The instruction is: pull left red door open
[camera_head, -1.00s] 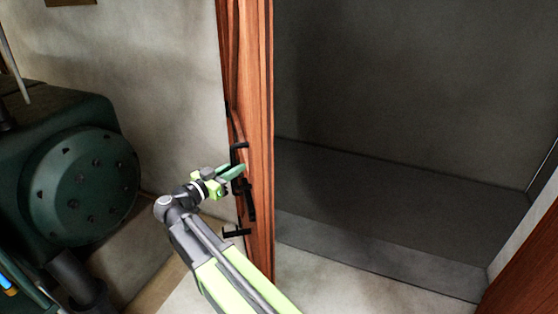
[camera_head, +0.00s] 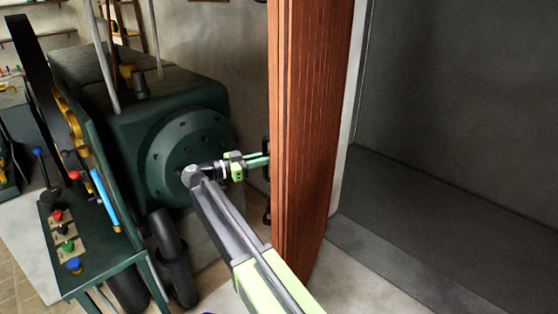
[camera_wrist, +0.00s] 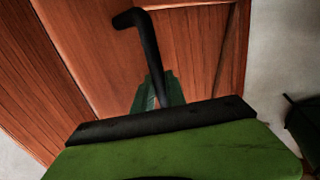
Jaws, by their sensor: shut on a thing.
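The red-brown wooden door (camera_head: 308,130) stands swung open, seen nearly edge-on in the head view. My gripper (camera_head: 262,160) reaches to the door's left face, where the black handle (camera_head: 266,200) is mostly hidden behind the door's edge. In the wrist view the door's panelled face (camera_wrist: 195,55) fills most of the picture. The black bent handle (camera_wrist: 148,50) runs down between the green fingers of my gripper (camera_wrist: 158,95), which is shut on it.
A dark green machine (camera_head: 140,120) with a round drum end stands close behind my arm. A green control panel (camera_head: 95,240) with coloured knobs and levers is at the left. A dark, empty recess (camera_head: 460,110) opens right of the door.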

